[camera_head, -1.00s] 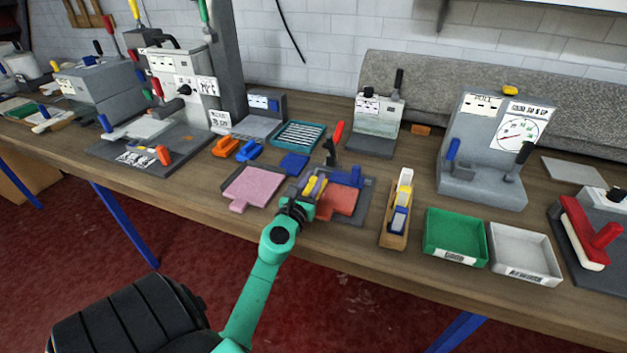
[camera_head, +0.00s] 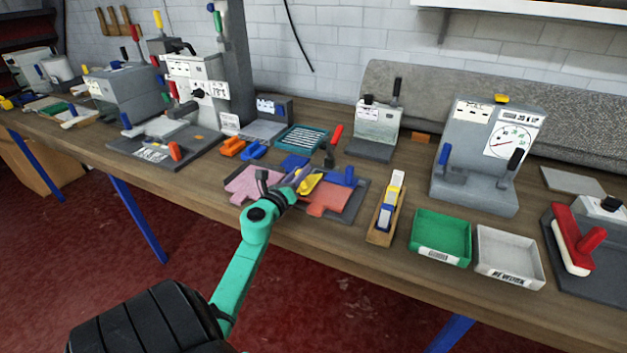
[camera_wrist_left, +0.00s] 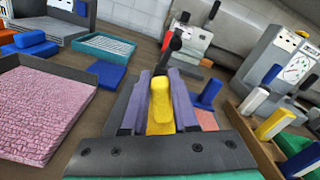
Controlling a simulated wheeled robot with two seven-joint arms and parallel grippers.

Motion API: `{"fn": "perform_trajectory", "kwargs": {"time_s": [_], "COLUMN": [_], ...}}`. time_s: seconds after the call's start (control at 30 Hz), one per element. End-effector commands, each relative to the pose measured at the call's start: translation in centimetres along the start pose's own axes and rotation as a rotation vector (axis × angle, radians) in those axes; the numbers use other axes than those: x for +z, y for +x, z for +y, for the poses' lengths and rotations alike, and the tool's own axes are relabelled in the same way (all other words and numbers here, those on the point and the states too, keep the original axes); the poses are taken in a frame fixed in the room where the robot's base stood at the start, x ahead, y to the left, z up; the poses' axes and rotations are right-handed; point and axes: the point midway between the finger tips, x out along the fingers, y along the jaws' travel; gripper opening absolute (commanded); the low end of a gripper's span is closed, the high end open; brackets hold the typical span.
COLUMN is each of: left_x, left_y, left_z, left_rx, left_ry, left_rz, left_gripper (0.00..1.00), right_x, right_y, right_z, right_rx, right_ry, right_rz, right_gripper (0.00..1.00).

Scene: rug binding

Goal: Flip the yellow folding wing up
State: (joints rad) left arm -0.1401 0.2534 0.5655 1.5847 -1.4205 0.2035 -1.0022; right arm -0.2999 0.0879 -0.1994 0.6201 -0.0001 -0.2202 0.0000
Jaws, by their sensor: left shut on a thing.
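The yellow folding wing (camera_head: 309,184) is on the small fixture with the dark base plate (camera_head: 357,207) near the table's front edge. In the left wrist view the yellow wing (camera_wrist_left: 160,106) sits between the two fingers of my left gripper (camera_wrist_left: 160,84). In the head view my left gripper (camera_head: 301,181) reaches the wing from the front left and is shut on it. The wing's hinge is hidden. My right gripper is out of view.
A pink pad (camera_head: 243,187) lies close on the left. A wooden holder with blocks (camera_head: 374,236), a green tray (camera_head: 414,245) and a white tray (camera_head: 520,278) stand to the right. A gauge machine (camera_head: 474,190) stands behind them.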

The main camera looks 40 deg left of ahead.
Motion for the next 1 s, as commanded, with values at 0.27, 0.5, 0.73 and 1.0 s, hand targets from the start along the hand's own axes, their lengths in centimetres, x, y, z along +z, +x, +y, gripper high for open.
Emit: {"fn": "perform_trajectory", "kwargs": {"time_s": [0.27,0.5,0.73,1.0], "left_x": [0.8,1.0,0.9,0.4], "left_y": [0.2,0.2,0.2,0.2], "left_z": [1.7,3.2,4.6,6.0], "left_rx": [-0.004,-0.003,-0.003,-0.002], "left_ry": [-0.264,-0.492,-0.711,-0.942], "left_rz": [0.003,0.003,0.004,0.004], "left_gripper": [0.00,0.00,0.00,0.00], "right_x": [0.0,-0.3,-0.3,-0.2], "right_y": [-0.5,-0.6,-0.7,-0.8], "right_z": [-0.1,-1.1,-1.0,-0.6], "right_rx": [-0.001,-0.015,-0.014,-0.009], "right_ry": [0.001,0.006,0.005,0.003], "right_rz": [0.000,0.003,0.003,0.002], "right_gripper": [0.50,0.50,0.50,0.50]}}
